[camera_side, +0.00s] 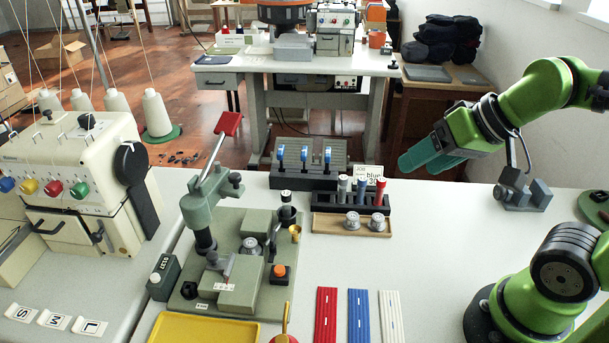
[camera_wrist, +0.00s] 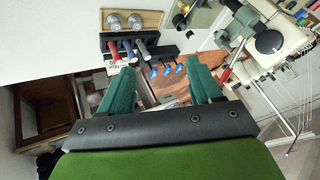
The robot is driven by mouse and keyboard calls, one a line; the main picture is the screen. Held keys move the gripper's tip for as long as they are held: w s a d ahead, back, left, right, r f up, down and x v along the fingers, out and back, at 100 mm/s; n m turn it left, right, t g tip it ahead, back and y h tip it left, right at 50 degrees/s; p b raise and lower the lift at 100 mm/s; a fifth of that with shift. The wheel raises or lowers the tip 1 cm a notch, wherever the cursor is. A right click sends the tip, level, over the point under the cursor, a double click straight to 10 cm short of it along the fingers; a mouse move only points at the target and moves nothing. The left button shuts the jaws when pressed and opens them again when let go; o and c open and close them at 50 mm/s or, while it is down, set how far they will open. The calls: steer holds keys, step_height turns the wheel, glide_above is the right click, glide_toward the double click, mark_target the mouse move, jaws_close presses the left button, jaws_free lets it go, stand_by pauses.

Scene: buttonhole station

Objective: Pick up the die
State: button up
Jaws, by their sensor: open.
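My gripper (camera_side: 420,158) is open and empty, raised in the air right of and behind the tool rack. In the wrist view its two green fingers stand apart (camera_wrist: 160,88). Which piece is the die is not clear. A black rack (camera_side: 378,201) holds three upright metal-topped cylinders: grey (camera_side: 342,188), blue (camera_side: 361,191) and red (camera_side: 380,190). A wooden tray (camera_side: 322,224) in front holds two round metal pieces (camera_side: 352,221) (camera_side: 377,222). A card (camera_side: 368,173) behind the rack seems to read "JOB blue 30". The wrist view shows the rack (camera_wrist: 168,50) and tray (camera_wrist: 153,19) too.
A green lever press (camera_side: 225,220) with a red handle stands left of the tray. A dark stand with blue-topped levers (camera_side: 305,157) is behind. Red (camera_side: 326,314), blue (camera_side: 359,314) and white (camera_side: 391,314) strips lie in front. The table right of them is clear.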

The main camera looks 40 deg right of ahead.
steer(key=shift+c, duration=0.5)
steer(key=c, duration=0.4)
steer(key=n+g+y, duration=0.1)
steer(key=n+g, duration=0.3)
steer(key=n, duration=0.9)
glide_toward(251, 242)
steer(key=x, duration=0.8)
steer(key=shift+w+a+f, duration=0.1)
steer(key=shift+a+f, duration=0.05)
steer(key=shift+f, duration=0.25)
